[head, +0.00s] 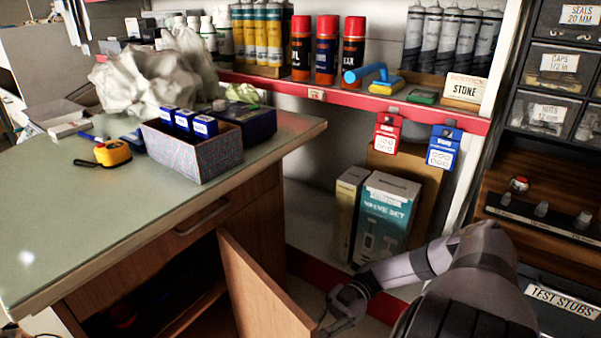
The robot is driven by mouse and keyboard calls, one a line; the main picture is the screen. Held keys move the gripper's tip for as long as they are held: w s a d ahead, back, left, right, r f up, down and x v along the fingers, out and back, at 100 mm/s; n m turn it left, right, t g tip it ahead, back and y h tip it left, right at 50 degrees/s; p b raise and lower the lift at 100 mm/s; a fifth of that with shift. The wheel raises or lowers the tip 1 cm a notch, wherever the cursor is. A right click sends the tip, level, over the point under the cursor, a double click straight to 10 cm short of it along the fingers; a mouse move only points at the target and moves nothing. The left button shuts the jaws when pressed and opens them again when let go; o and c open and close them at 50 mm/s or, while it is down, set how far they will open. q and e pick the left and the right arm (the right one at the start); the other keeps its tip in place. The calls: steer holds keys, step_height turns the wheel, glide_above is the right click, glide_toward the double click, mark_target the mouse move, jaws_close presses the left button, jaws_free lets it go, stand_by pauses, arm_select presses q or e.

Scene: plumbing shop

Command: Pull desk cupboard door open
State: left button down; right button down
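The desk (95,215) stands at the left, with a pale green top and a wooden body. Its cupboard door (255,295) is swung outward, away from the desk front. The dark cupboard inside (150,300) shows to the left of the door. My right gripper (334,326) is low in the picture, beside the door's free edge. Its fingers look spread apart with nothing between them. I cannot tell whether they touch the door. The door's lower part and its handle are out of sight. My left gripper is not in view.
A drawer with a metal handle (202,217) is above the cupboard. An open box (192,150) and a yellow tape measure (112,152) lie on the desk. Valve set boxes (385,215) stand behind my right arm. Parts drawers (553,65) line the right side.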

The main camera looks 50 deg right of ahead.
steer(key=shift+d, duration=0.35)
steer(key=c, duration=2)
jaws_free()
steer(key=shift+d, duration=0.1)
steer(key=shift+s+d, duration=0.2)
steer(key=shift+d, duration=1)
steer(key=shift+s+d, duration=0.15)
steer(key=shift+d, duration=1.1)
steer(key=shift+s+d, duration=0.2)
steer(key=shift+d, duration=1)
